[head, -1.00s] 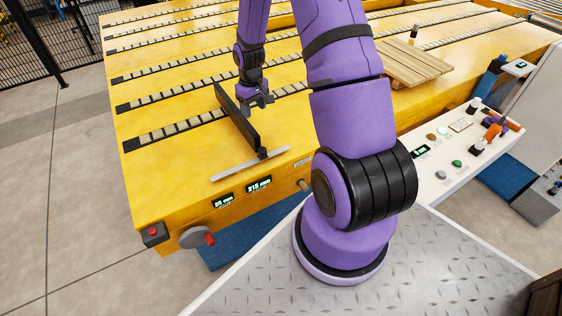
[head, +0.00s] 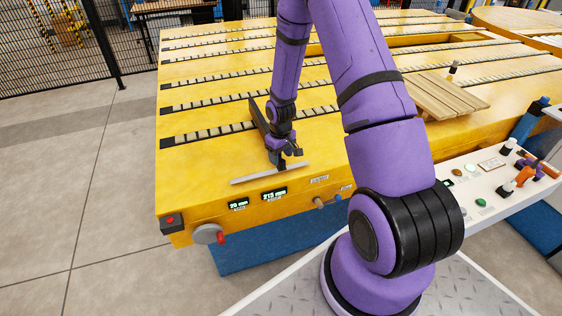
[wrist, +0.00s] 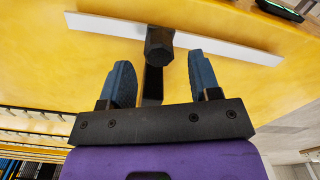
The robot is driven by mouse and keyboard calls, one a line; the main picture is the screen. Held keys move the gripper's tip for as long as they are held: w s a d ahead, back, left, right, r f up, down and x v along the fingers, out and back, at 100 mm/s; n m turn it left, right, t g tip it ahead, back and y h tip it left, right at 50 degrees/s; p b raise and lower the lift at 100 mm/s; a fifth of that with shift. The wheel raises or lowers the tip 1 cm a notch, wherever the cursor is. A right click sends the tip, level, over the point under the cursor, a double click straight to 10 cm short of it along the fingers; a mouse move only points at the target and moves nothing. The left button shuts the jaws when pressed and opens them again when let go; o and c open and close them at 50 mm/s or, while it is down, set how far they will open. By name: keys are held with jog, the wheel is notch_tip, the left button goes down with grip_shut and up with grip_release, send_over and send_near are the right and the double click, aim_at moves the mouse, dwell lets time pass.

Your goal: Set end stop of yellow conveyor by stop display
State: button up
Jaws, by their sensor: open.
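The yellow conveyor (head: 210,120) fills the middle of the head view. Its black end stop bar (head: 257,115) stands on the deck, partly hidden behind my arm. A pale strip (head: 255,176) lies at its front end and also shows in the wrist view (wrist: 225,47). In the wrist view a black hexagonal knob (wrist: 158,42) is at the strip. My gripper (head: 288,158) is open and empty, low over the deck's front; its blue fingers (wrist: 160,65) lie either side of the knob with gaps. Two lit displays on the front read 20 mm (head: 238,203) and about 215 mm (head: 274,193).
A grey handwheel with a red grip (head: 208,234) and a red button box (head: 170,222) are on the conveyor's front. Wooden slats (head: 440,95) lie on the deck at right. A white control panel (head: 490,190) stands at right. The deck's left side is clear.

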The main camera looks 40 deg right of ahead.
aim_at(281, 160)
jog(key=shift+f, duration=1.5)
